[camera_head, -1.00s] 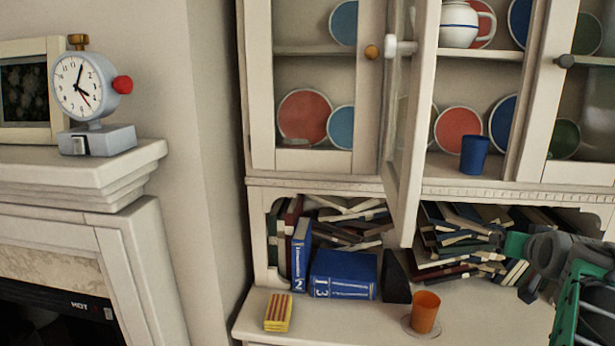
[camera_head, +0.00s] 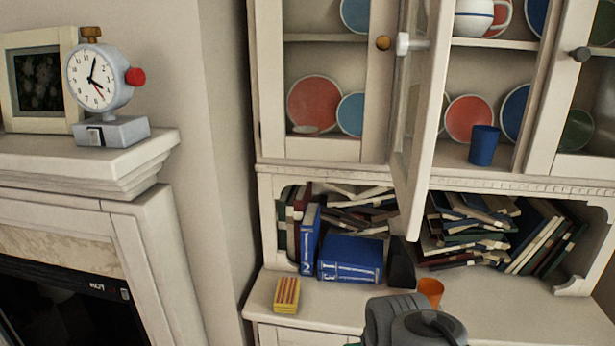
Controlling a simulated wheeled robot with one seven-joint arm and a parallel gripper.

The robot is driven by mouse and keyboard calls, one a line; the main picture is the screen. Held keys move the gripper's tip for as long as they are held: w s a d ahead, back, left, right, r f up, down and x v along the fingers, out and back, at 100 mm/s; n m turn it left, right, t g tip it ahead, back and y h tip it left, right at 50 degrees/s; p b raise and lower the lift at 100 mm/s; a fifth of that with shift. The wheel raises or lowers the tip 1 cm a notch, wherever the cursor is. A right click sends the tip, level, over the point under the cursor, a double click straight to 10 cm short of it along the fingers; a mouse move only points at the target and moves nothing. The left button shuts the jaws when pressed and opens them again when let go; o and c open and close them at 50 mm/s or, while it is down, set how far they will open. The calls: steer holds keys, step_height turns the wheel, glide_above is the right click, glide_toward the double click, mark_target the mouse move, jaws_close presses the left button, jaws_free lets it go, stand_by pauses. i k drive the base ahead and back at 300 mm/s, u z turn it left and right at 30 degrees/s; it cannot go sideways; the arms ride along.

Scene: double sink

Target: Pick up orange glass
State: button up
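The orange glass (camera_head: 431,290) stands on the counter of the cream cabinet, right of the black wedge-shaped object. Only its upper part shows. A grey part of my arm stands in front of it at the bottom of the head view and hides its base. The fingers of my gripper cannot be made out, so I cannot tell whether it is open or shut, or whether it touches the glass.
The open cabinet door (camera_head: 420,125) hangs out above the counter, left of the glass. Blue books (camera_head: 350,258), a black wedge (camera_head: 401,264) and a yellow striped box (camera_head: 287,295) are at left. A blue cup (camera_head: 483,146) stands on the shelf above. The counter is clear at right.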

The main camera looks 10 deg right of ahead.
mark_target(432, 287)
steer(key=z, duration=0.05)
steer(key=k, duration=0.25)
steer(key=u, duration=0.95)
steer(key=i, duration=0.65)
steer(key=u, duration=0.1)
